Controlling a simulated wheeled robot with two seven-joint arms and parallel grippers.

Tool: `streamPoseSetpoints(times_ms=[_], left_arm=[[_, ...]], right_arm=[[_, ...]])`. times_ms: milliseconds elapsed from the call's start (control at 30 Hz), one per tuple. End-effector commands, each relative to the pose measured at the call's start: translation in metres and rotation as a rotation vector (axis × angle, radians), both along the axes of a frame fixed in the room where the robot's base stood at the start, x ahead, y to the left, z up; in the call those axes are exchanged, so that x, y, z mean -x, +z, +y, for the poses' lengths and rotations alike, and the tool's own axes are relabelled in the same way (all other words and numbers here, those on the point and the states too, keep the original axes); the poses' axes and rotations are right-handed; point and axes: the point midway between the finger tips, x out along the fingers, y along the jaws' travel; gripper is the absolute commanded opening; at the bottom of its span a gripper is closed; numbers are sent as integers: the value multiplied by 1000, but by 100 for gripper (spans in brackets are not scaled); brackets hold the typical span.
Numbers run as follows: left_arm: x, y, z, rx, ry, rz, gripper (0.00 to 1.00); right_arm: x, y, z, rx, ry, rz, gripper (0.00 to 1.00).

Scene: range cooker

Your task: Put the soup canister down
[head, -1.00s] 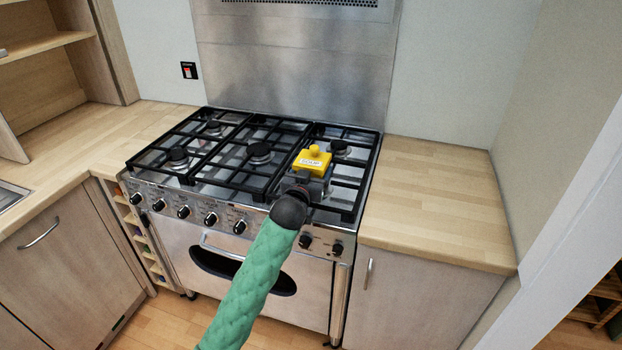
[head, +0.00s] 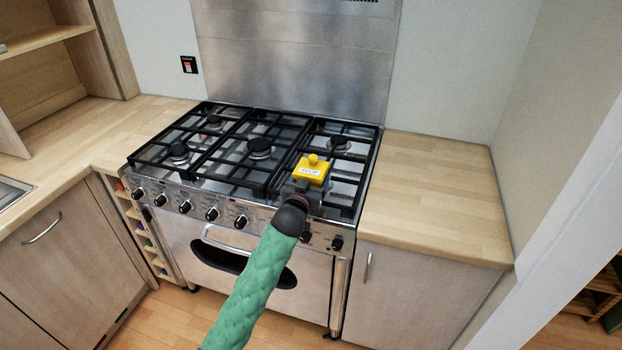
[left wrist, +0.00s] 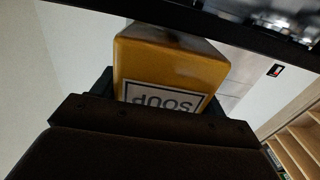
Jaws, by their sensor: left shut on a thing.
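The soup canister (head: 312,168) is yellow with a knobbed lid and a white label. It is at the front right of the cooker's hob (head: 265,150) in the head view. My left gripper (head: 303,188) is shut on it from the front. In the left wrist view the canister (left wrist: 170,70) fills the space between the jaws, with its SOUP label appearing upside down. The gripper hides the canister's lower part in the head view, so I cannot tell whether its base touches the grate. My right gripper is not in view.
Black grates and several burners cover the hob. Control knobs (head: 212,213) line its front edge. A clear wooden worktop (head: 425,200) lies to the right, and another worktop (head: 110,140) lies to the left. A steel splashback (head: 290,60) stands behind.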

Motion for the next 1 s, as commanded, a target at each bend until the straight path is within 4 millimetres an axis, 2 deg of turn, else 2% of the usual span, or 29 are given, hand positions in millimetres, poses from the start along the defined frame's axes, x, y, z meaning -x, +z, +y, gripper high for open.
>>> streamPoseSetpoints(times_ms=[333, 367, 467, 767, 1000], left_arm=[[0, -8, 0, 1, 0, -2, 36], [0, -9, 0, 0, 0, 0, 75], [0, -8, 0, 0, 0, 0, 94], [0, -8, 0, 0, 0, 0, 94], [0, 2, 0, 0, 0, -1, 94]], right_arm=[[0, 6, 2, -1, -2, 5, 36], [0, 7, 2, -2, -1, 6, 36], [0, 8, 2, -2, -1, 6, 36], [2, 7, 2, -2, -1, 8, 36], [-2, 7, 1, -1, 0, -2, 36]])
